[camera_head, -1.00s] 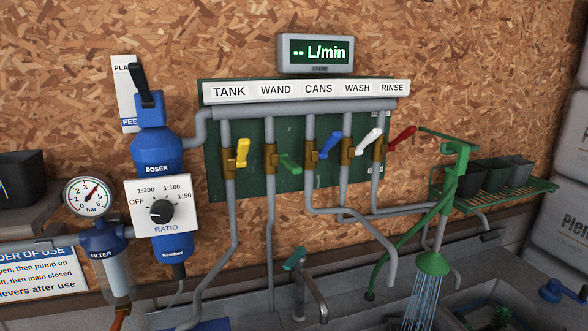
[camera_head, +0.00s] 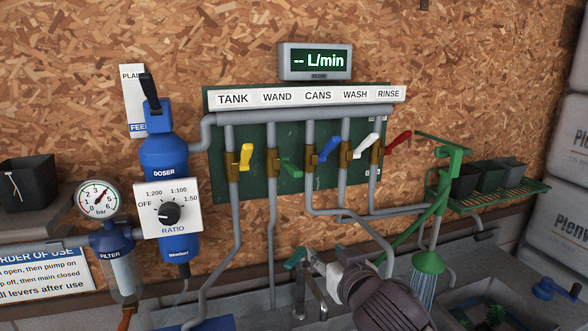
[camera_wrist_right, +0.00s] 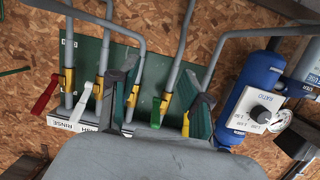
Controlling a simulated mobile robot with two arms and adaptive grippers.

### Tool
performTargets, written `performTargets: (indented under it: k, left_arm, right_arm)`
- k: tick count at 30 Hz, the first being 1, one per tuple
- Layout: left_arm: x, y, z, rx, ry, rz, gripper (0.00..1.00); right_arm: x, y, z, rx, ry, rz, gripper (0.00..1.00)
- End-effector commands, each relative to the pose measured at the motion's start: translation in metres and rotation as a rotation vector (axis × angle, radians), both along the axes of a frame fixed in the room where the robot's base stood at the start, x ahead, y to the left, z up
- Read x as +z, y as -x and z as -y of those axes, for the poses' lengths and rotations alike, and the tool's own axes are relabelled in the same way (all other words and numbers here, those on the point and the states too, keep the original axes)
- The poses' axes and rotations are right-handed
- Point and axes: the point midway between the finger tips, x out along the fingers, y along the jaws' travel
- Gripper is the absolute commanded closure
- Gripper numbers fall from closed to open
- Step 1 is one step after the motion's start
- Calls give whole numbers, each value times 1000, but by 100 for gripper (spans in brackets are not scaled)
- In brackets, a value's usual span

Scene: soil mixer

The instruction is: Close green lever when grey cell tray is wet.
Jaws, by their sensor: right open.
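The green lever (camera_head: 291,168) sits on the second valve from the left, under the WAND label, and sticks out to the right. It also shows in the right wrist view (camera_wrist_right: 155,112), between the fingers of my open right gripper (camera_wrist_right: 160,98). Whether a finger touches it cannot be told. In the head view my right arm comes up from the bottom, with the gripper (camera_head: 314,257) below the levers. Water falls from the green spray head (camera_head: 427,263). A dark tray with green plants shows partly at the bottom right; its wetness is unclear. My left gripper is out of view.
Yellow (camera_head: 246,156), blue (camera_head: 329,149), white (camera_head: 365,146) and red (camera_head: 398,142) levers flank the green one. The flow display (camera_head: 315,62) reads "-- L/min".

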Motion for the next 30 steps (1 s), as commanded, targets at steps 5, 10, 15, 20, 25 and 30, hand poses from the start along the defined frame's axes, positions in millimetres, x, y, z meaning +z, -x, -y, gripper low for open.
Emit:
performTargets:
  k: [5,10,15,20,25,30]
  left_arm:
    - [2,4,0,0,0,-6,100]
    - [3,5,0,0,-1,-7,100]
    - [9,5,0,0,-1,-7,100]
    - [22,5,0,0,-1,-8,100]
    - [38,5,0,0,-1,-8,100]
    - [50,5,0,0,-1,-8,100]
  right_arm:
    - [95,5,-17,35,-27,173,52]
    - [127,10,-23,49,-42,231,52]
    - [132,-1,-27,49,-43,235,52]
    - [133,-29,-36,47,-42,233,52]
    - [134,-65,-48,48,-42,234,52]
    - [133,-95,-58,49,-41,235,52]
